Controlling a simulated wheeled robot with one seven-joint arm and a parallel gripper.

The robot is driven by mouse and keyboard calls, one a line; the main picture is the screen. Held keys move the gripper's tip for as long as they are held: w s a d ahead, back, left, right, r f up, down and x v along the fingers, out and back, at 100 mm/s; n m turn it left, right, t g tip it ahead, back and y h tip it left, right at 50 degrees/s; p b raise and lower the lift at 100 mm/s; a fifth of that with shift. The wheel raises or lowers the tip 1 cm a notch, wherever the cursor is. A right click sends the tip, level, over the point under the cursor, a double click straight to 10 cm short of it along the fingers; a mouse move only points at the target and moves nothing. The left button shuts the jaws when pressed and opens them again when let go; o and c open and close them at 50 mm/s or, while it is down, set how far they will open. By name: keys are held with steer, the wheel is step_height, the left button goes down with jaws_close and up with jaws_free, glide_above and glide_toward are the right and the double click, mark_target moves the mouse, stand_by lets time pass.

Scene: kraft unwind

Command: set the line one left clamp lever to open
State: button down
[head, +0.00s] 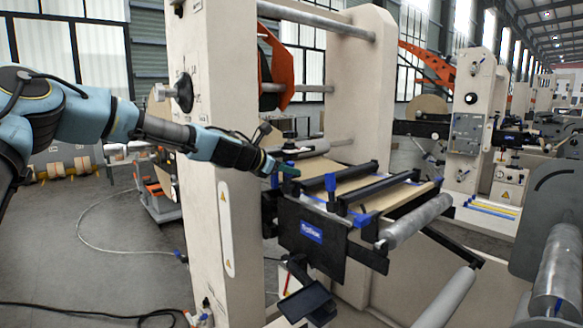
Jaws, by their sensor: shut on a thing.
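My gripper (285,171) is at the left end of the splice table (352,183) on the nearest machine. It is shut on the left clamp lever, whose dark and blue parts are small here and mostly hidden by the fingers. The lever's exact angle cannot be told. A black clamp bar (338,176) runs across the table to the right of my gripper. An upright blue handle (331,192) stands in front of that bar, apart from my gripper.
A second black bar (392,191) and another blue handle (362,219) lie to the right. A tall cream side frame (213,120) stands close beside my arm. A grey roller (416,220) juts out at the front right. A cable (105,240) lies on the floor at left.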

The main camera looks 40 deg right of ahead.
steer(key=shift+w+n, duration=0.2)
steer(key=shift+n, duration=0.1)
steer(key=c, duration=0.7)
jaws_free()
steer(key=b+v, duration=0.3)
steer(key=v, duration=0.8)
steer(key=shift+w+b, duration=0.1)
steer(key=shift+b, duration=0.25)
